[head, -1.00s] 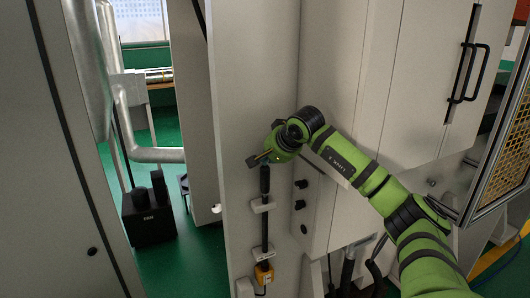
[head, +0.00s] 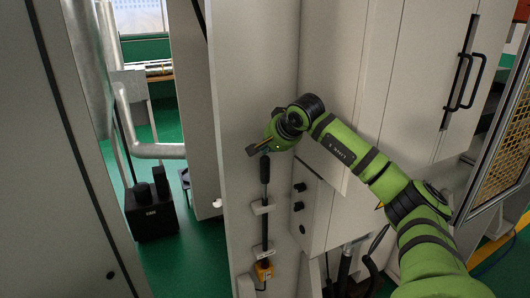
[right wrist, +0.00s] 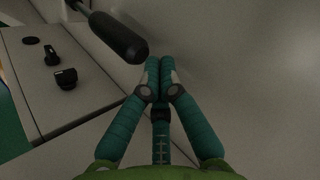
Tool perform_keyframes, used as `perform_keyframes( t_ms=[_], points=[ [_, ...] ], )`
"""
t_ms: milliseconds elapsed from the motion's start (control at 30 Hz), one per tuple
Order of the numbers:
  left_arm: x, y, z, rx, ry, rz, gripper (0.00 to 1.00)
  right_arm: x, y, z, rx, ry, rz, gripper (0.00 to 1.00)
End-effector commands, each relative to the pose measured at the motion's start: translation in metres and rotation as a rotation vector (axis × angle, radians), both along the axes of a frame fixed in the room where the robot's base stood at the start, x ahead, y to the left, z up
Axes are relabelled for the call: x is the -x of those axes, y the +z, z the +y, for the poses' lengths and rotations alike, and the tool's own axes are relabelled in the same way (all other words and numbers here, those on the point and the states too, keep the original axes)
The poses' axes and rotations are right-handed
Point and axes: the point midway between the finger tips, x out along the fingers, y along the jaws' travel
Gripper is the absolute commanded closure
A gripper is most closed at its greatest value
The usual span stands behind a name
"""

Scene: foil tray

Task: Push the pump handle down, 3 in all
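The pump handle is a black grip (head: 264,168) on a thin upright rod, standing against the grey cabinet panel in the head view. In the right wrist view the black grip (right wrist: 118,36) comes in from the top left, beside the fingers. My right gripper (head: 257,149) is just above the top of the grip in the head view; whether they touch I cannot tell. In the right wrist view its two teal fingers (right wrist: 160,76) are together with nothing between them. My left gripper is not in view.
A control box with black knobs (head: 299,187) stands close on the right. Cabinet doors with black handles (head: 464,82) are further right. A black unit (head: 151,214) stands on the green floor left.

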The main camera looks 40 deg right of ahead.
Motion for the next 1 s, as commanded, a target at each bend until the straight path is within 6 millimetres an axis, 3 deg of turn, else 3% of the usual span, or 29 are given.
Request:
perform_keyframes(
  t_ms=[467, 1000],
  points=[
    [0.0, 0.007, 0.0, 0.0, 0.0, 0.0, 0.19, 0.0, 0.009, -0.001, 0.001, -0.001, -0.004, 1.0],
    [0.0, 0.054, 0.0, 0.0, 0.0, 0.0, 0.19, 0.0, 0.057, -0.001, 0.001, -0.001, -0.004, 1.0]
  ],
)
